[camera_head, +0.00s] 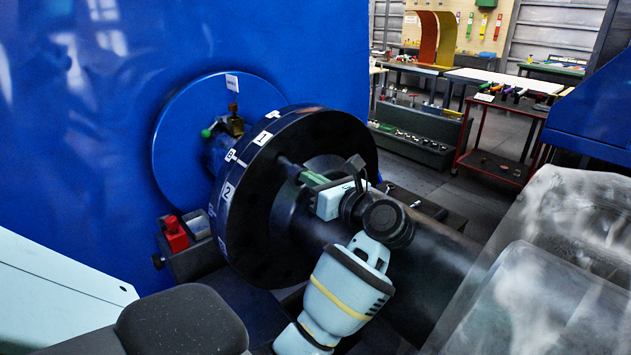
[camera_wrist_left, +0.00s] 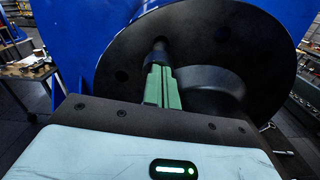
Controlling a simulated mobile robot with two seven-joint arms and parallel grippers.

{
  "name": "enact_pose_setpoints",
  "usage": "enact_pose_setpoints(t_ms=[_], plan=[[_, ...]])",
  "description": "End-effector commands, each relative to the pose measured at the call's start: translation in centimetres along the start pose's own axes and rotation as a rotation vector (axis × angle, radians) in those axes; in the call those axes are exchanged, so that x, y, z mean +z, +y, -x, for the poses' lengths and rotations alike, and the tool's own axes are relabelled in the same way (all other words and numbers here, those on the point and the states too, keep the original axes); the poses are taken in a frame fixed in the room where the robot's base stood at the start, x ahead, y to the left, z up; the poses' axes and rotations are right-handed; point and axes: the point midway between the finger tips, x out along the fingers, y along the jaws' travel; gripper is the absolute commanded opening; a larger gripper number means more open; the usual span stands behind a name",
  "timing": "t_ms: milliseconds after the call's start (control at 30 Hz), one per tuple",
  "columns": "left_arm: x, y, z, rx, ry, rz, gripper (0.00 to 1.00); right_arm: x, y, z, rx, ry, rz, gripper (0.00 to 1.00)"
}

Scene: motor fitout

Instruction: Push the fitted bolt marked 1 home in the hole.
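The large black flange (camera_head: 300,125) bears white number labels on its rim, with label 1 (camera_head: 262,138) near the top. A dark bolt (camera_head: 287,164) stands out of the flange face just below label 1. In the left wrist view the bolt (camera_wrist_left: 156,56) sits in the flange face (camera_wrist_left: 120,50) straight ahead of my fingers. My left gripper (camera_head: 314,179) has its green fingers together, pointing at the bolt; in the left wrist view the fingertips (camera_wrist_left: 158,70) meet the bolt's near end or lie very close to it. My right gripper is not in view.
A dark shaft (camera_head: 440,262) runs right from the flange, below my left wrist. A blue wall (camera_head: 90,100) and blue disc (camera_head: 175,130) stand behind the flange. A red block (camera_head: 175,235) sits at lower left. A red cart (camera_head: 500,135) with tools stands far right.

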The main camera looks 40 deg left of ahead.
Motion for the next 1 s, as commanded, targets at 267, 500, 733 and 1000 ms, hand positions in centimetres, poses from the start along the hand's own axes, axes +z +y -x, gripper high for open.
enact_pose_setpoints(t_ms=[267,500,733,1000], plan=[[-0.1,0.1,-0.6,0.004,0.002,-0.002,0.00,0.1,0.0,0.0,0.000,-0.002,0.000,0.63],[-0.1,0.1,-1.0,0.005,0.003,-0.002,0.00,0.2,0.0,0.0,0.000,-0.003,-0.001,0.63],[-0.1,0.1,-1.4,0.004,0.002,-0.002,0.00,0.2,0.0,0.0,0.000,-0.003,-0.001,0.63],[-0.1,0.1,-1.8,0.003,0.002,-0.002,0.00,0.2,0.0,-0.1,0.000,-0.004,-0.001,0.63]])
